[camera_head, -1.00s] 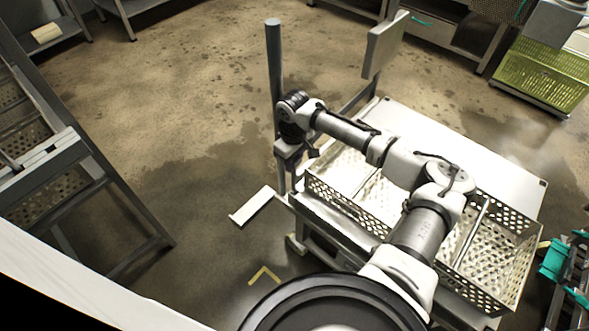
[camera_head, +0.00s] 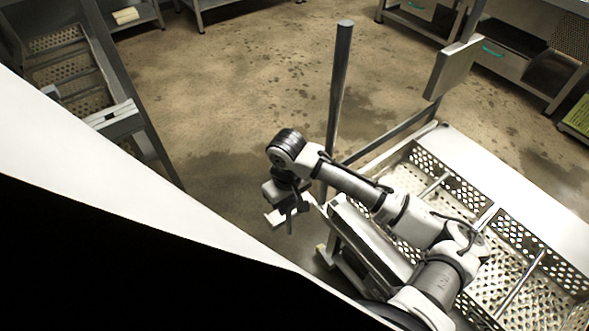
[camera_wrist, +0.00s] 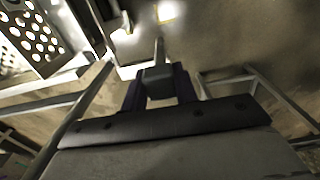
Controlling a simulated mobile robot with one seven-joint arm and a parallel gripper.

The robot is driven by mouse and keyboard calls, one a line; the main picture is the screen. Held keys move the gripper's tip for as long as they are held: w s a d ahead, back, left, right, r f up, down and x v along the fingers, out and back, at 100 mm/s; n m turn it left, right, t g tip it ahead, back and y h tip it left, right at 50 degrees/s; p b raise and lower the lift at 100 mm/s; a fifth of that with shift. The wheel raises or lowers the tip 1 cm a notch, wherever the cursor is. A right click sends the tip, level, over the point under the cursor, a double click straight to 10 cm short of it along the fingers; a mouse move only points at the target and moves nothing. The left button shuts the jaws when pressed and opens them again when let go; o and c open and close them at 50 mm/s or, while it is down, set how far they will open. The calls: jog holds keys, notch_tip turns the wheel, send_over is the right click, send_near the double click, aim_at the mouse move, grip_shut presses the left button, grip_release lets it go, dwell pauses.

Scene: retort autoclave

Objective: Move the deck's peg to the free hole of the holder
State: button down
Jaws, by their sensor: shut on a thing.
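My gripper (camera_head: 290,212) hangs at the end of my arm in the head view, left of a tall grey post (camera_head: 339,90). In the wrist view, the two dark fingers of my gripper (camera_wrist: 159,88) are shut on the peg (camera_wrist: 158,78), a grey block with a thin pale rod pointing away from the gripper. The peg is clear of any surface I can make out. I cannot pick out the holder or its free hole in either view.
A steel cart with perforated baskets (camera_head: 520,238) stands at the right under my arm. A flat panel (camera_head: 453,68) rises behind it. A rack with perforated trays (camera_head: 75,62) stands at the upper left. Wet, open floor (camera_head: 230,110) lies between them.

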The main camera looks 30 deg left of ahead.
jog(key=shift+r, duration=0.1)
notch_tip(320, 180, up, 7)
jog(key=p, duration=0.6)
dwell(0.3)
dwell(0.3)
